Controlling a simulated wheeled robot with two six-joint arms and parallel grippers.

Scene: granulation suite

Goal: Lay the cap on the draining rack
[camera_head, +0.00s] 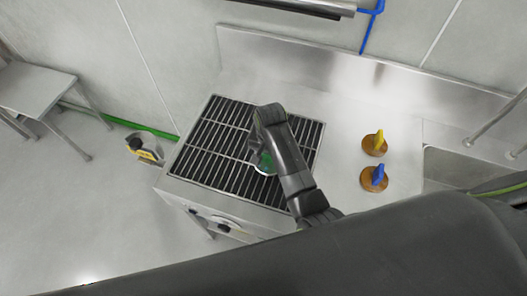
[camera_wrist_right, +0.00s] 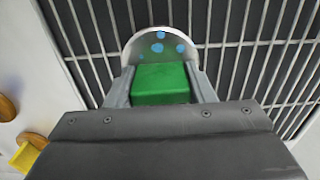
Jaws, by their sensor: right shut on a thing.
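The cap (camera_wrist_right: 158,44) is a pale round piece with blue spots and a green block-shaped grip (camera_wrist_right: 161,83). My right gripper (camera_wrist_right: 161,90) is shut on the green grip, with one finger on each side. In the head view the cap (camera_head: 264,169) shows only partly under my right gripper (camera_head: 264,158), over the middle of the draining rack (camera_head: 207,137). The rack is a dark slatted grid with metal bars. I cannot tell whether the cap touches the bars. My left gripper is not in view.
Right of the rack, a yellow-handled piece (camera_head: 379,141) and a blue-handled piece (camera_head: 379,176) stand on brown round bases on the steel counter (camera_head: 345,145). A steel backsplash (camera_head: 300,65) rises behind. A sink (camera_head: 455,165) lies farther right. A yellow-marked object (camera_head: 146,149) is left of the counter.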

